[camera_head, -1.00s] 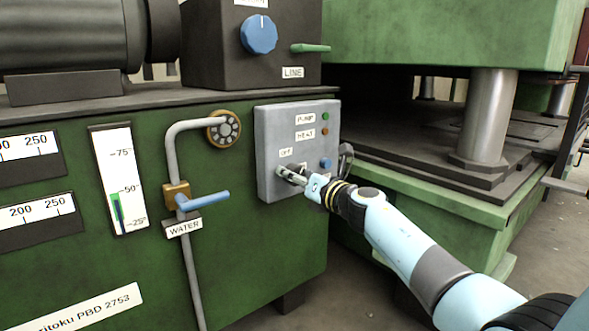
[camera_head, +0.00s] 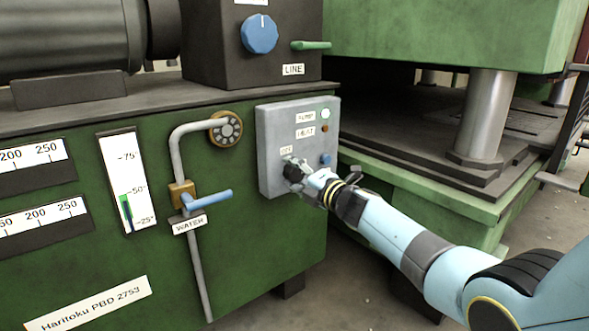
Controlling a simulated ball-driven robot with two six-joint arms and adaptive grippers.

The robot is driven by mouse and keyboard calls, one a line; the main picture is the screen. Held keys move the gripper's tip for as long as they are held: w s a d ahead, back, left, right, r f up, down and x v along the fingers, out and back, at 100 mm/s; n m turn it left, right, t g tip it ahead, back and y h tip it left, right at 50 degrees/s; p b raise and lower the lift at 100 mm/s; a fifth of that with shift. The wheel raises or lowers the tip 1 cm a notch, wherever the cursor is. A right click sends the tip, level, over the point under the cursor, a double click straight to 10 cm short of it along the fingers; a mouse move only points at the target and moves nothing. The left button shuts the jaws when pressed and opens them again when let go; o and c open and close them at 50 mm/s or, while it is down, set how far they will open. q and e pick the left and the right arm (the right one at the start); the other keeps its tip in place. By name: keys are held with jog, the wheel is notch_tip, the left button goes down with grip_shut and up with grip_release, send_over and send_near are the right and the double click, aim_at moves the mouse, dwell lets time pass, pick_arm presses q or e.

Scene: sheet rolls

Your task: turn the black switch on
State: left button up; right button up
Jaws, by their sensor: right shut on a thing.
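The black switch (camera_head: 292,170) is on the lower left of the grey control panel (camera_head: 269,130), just below a small white OFF label. It is mostly hidden by my right gripper (camera_head: 302,179), which comes in from the lower right. That gripper is shut on the switch; the exact contact and the switch's angle are hard to see. The PUMP lamp (camera_head: 326,114) at the panel's top right glows pale green-white. The HEAT lamp (camera_head: 325,128) below it is dull brown. My left gripper is not in view.
A blue button (camera_head: 325,159) sits right of the switch. A water pipe with a blue valve lever (camera_head: 211,200) stands left of the panel. A dark box with a blue LINE knob (camera_head: 259,34) is above. A green press (camera_head: 440,200) stands to the right.

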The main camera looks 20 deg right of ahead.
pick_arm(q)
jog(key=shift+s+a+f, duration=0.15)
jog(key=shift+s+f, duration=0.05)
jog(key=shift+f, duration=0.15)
pick_arm(e)
jog(key=shift+m, duration=0.7)
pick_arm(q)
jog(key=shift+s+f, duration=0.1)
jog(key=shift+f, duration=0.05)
pick_arm(e)
jog(key=o, duration=1.2)
jog(key=shift+d, duration=0.1)
jog(key=shift+s+f, duration=0.1)
jog(key=shift+s, duration=0.05)
jog(key=v, duration=1.1)
jog(key=shift+s+d, duration=0.1)
jog(key=shift+s, duration=0.3)
